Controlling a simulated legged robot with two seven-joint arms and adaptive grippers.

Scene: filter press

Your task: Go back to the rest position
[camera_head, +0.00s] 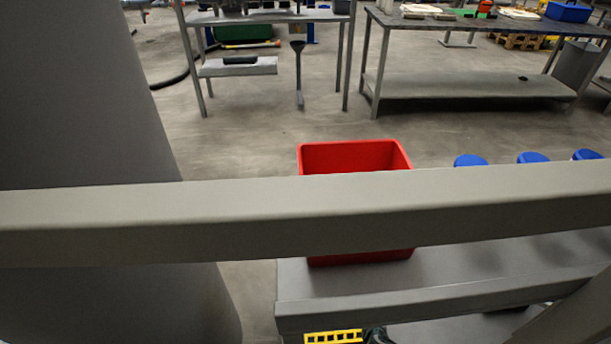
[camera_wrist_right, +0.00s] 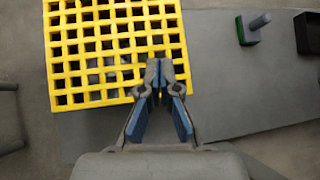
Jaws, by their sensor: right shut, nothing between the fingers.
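My right gripper (camera_wrist_right: 160,75) is in the right wrist view, with its fingertips together and nothing between them. It lies over the near edge of a yellow grid (camera_wrist_right: 90,47); I cannot tell whether it touches it. In the head view a piece of the yellow grid (camera_head: 333,336) shows at the bottom edge, with a dark part beside it that I cannot make out. My left gripper is not in view.
A grey beam (camera_head: 300,217) crosses the head view, partly hiding a red bin (camera_head: 355,157) on a grey surface (camera_head: 450,265). Blue-topped items (camera_head: 532,157) stand at the right. Two workbenches (camera_head: 470,87) stand farther back, with open floor before them. A green-based object (camera_wrist_right: 248,32) shows in the wrist view.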

